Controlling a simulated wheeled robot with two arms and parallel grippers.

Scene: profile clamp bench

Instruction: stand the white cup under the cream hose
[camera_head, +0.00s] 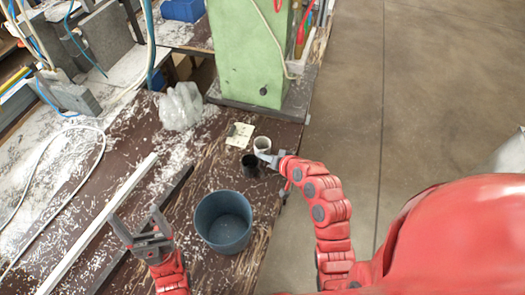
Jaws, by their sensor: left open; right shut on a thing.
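The white cup (262,143) stands upright on the brown bench, in front of the green column. My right gripper (268,157) is shut on its near side and hides part of it. A thin cream hose (271,32) hangs down the front of the green column, behind the cup and apart from it. My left gripper (134,215) is open and empty over the bench at the lower left, far from the cup.
A black cup (250,165) stands close beside the white cup. A blue-grey bucket (223,220) is nearer. The green column (247,60) rises behind. A clear plastic bag (181,106), a paper note (240,135) and long profiles (95,226) lie on the bench (205,165).

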